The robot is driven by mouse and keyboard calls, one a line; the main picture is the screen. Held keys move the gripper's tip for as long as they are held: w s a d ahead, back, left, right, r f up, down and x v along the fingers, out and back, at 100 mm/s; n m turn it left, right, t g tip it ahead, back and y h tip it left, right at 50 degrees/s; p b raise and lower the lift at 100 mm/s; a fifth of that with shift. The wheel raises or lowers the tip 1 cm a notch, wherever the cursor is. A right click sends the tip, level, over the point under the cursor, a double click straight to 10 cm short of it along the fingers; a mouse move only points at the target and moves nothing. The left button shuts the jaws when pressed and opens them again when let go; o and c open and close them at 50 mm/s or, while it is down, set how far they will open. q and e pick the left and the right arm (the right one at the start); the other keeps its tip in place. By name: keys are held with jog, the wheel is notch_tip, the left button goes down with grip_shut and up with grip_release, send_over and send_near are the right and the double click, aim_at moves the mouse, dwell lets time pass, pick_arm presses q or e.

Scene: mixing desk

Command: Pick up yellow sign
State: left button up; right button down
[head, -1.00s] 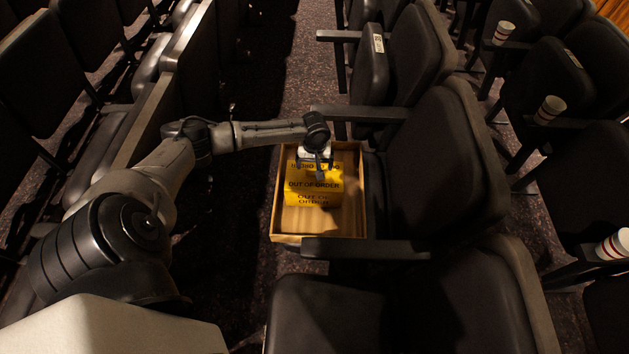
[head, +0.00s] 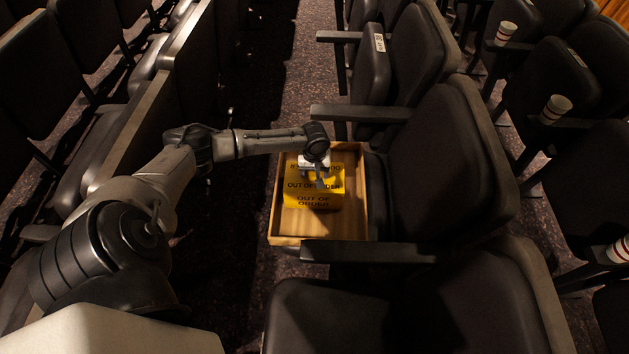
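Yellow signs with black "OUT OF ORDER" lettering (head: 312,200) sit in an open wooden box (head: 320,225) on a seat in the middle of the head view. I cannot tell exactly how many signs are there. My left gripper (head: 319,178) reaches in from the left and points down over the far part of the signs, covering some of the lettering. The fingers are small and dark, so I cannot tell whether they are apart or closed, or whether they touch a sign. My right gripper is not in view.
Dark seats with armrests (head: 365,252) stand close in front of and behind the box. A seat back (head: 455,160) rises at its right. Striped cups (head: 555,108) stand on armrests farther right. A dark aisle lies under my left arm.

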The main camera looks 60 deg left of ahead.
pick_arm(q)
jog(key=c, duration=0.7)
jog(key=shift+o, duration=0.2)
